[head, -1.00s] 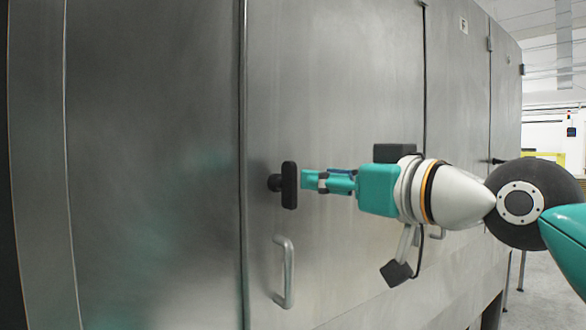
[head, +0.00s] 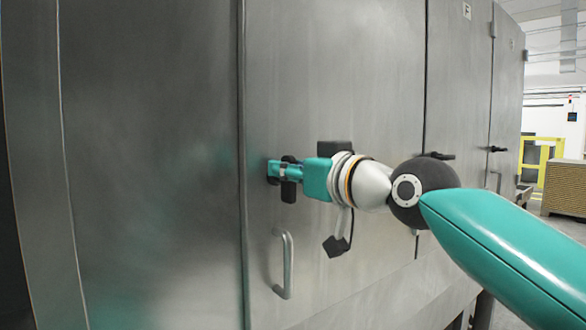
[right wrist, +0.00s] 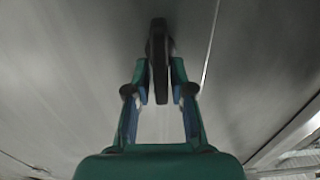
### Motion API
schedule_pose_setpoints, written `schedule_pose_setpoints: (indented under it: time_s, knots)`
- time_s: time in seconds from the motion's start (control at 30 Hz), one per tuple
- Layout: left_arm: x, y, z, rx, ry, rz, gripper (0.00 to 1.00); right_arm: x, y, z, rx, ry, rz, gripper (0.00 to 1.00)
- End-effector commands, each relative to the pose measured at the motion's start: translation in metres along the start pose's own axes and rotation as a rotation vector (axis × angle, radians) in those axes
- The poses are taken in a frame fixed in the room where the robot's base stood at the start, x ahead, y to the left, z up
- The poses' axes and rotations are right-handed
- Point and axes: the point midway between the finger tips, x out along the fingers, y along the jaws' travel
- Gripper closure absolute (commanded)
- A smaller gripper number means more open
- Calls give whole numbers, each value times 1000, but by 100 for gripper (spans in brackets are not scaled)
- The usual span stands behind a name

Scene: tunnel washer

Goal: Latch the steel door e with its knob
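The steel door (head: 350,90) that bears the knob looks flush with the panel on its left; its own letter is not in view. Its black bar-shaped knob (head: 289,191) stands upright near the door's left edge, above a curved pull handle (head: 285,262). My right gripper (head: 280,169) is at the knob, hiding its upper part. In the right wrist view the knob (right wrist: 160,50) lies between the two fingertips (right wrist: 160,72), which stand apart on either side of it. A slim gap seems to show, so I see no firm grip. My left gripper is not in view.
A steel panel (head: 150,150) fills the left side. The neighbouring door with an F label (head: 466,11) is to the right, with a black knob (head: 437,156). Beyond the washer are a yellow frame (head: 543,150) and a brown slatted box (head: 565,188).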

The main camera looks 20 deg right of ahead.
Motion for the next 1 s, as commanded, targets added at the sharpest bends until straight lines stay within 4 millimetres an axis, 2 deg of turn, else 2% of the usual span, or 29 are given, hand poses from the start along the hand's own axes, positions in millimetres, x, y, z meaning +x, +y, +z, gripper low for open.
schedule_pose_setpoints:
  time_s: [0.03, 0.1, 0.37, 0.4, 0.67, 1.0]
  knots:
    - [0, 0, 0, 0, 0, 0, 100, 0, 0, 0, 0, 0, 0, 91]
    - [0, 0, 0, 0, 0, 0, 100, 0, 0, 0, 0, 0, 0, 100]
    - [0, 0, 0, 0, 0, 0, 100, 0, 0, 2, -1, -5, 0, 100]
    - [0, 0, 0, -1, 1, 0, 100, -3, 9, 2, 1, -5, 5, 100]
    - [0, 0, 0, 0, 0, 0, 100, -1, 4, 3, 25, -9, 5, 100]
    - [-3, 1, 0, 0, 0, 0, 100, 0, 5, 6, 206, -15, 4, 100]
